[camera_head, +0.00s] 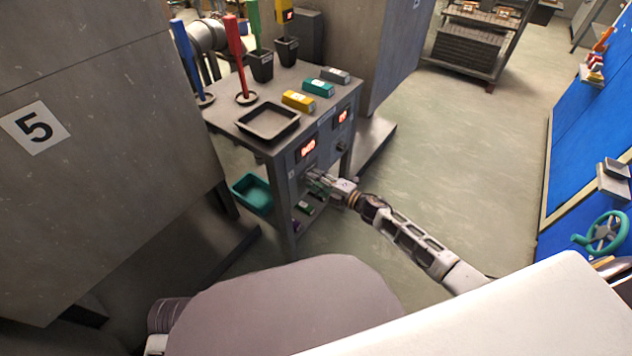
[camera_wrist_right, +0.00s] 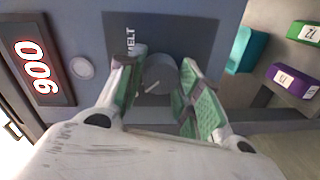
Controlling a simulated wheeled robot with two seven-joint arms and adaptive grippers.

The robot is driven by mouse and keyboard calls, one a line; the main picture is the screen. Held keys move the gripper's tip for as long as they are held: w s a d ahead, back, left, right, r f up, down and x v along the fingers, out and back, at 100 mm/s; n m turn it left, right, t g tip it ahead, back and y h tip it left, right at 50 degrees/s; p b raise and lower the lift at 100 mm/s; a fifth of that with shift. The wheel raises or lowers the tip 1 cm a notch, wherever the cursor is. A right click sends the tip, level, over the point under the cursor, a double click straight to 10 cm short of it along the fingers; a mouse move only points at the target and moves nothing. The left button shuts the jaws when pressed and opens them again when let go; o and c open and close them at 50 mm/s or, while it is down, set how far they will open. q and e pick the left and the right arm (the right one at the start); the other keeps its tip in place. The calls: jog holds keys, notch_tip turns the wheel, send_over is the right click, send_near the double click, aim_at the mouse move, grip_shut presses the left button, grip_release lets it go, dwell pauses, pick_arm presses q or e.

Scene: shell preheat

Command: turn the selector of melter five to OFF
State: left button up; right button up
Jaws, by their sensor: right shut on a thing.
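The selector is a grey round knob (camera_wrist_right: 158,72) with a pale pointer line, on the dark front panel below the left red display. In the right wrist view, the word MELT is printed beside it, partly cut off by a finger. My right gripper (camera_wrist_right: 160,80) has its green-padded fingers on either side of the knob, shut on it. In the head view, my right gripper (camera_head: 317,182) reaches the bench front from the right and hides the knob. The panel display (camera_wrist_right: 42,67) reads 900. A large grey block with a 5 plate (camera_head: 35,128) stands at the left. My left gripper is not in view.
The bench (camera_head: 240,120) holds a dark tray (camera_head: 268,122), coloured blocks, cups and upright rods. A second display (camera_head: 342,117) and knob sit to the right. A teal bin (camera_head: 252,193) is beside the lower shelf. The floor (camera_head: 470,150) right of the bench is clear.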

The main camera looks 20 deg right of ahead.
jog(key=shift+n, duration=0.3)
jog(key=o, duration=1)
jog(key=shift+o, duration=0.2)
jog(key=shift+s, duration=0.15)
jog(key=v, duration=1.1)
jog(key=shift+s+d, duration=0.25)
jog(key=shift+d, duration=0.05)
dwell(0.5)
